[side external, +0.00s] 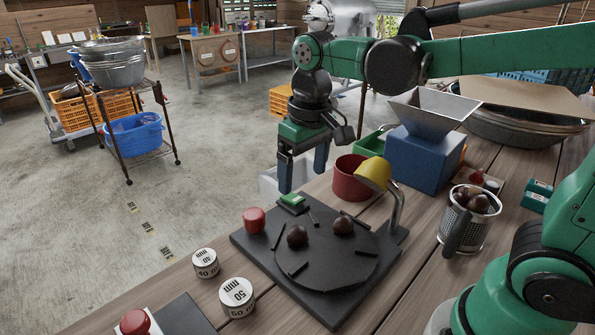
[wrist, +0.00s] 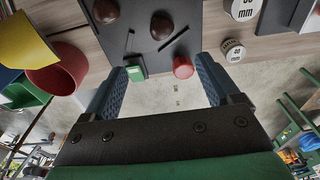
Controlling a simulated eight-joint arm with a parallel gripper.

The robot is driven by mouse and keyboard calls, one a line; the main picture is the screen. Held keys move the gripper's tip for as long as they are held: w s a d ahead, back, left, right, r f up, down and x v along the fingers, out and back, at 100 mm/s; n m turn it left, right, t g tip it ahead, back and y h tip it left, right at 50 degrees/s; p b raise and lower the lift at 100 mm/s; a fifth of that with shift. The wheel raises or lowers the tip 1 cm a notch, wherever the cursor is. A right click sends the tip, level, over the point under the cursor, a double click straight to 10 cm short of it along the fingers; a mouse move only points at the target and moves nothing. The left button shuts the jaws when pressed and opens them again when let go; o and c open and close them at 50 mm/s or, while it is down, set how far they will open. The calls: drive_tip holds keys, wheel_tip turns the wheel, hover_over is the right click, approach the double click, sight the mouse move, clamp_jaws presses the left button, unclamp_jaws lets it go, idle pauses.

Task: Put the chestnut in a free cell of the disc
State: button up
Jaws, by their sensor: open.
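The dark round disc (side external: 330,265) lies on a dark square board and has several thin raised dividers. One brown chestnut (side external: 297,236) sits on its left part and another chestnut (side external: 343,224) on its back part; the front part looks bare. The wrist view also shows two chestnuts (wrist: 162,27) at its top edge. A perforated metal cup (side external: 463,235) on the right holds several more chestnuts (side external: 478,204). My gripper (side external: 303,178) is open and empty, above the back left edge of the board. In the wrist view its fingers (wrist: 163,80) stand wide apart with nothing between them.
A red button (side external: 254,220) and a green block (side external: 294,202) sit on the board's back edge. A red pot (side external: 350,186) and a blue hopper box (side external: 425,160) stand behind. Two round weights (side external: 237,297) lie left.

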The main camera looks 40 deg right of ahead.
drive_tip(key=s+t, duration=0.1)
drive_tip(key=t, duration=0.1)
drive_tip(key=s+d+f+t, duration=0.1)
drive_tip(key=s+t, duration=0.1)
drive_tip(key=s+d+f+t, duration=0.1)
drive_tip(key=t, duration=0.1)
drive_tip(key=shift+s+d, duration=0.1)
drive_tip(key=shift+s, duration=0.05)
drive_tip(key=shift+o, duration=1.3)
drive_tip(key=a+r+n+g+y, duration=0.1)
drive_tip(key=a+r+n+g, duration=0.1)
drive_tip(key=a+r+n, duration=0.4)
drive_tip(key=s+a+r+n+g+h, duration=0.1)
drive_tip(key=s+a+r+n+g, duration=0.25)
drive_tip(key=s+r+n, duration=0.3)
drive_tip(key=s+a+r+n+g, duration=0.2)
drive_tip(key=s+a+r+n, duration=0.3)
drive_tip(key=s+r+n, duration=0.15)
wheel_tip(320, 180, down, 10)
drive_tip(key=m, duration=0.1)
drive_tip(key=shift+s+a+f, duration=0.15)
drive_tip(key=shift+s+f, duration=0.05)
drive_tip(key=shift+s, duration=0.05)
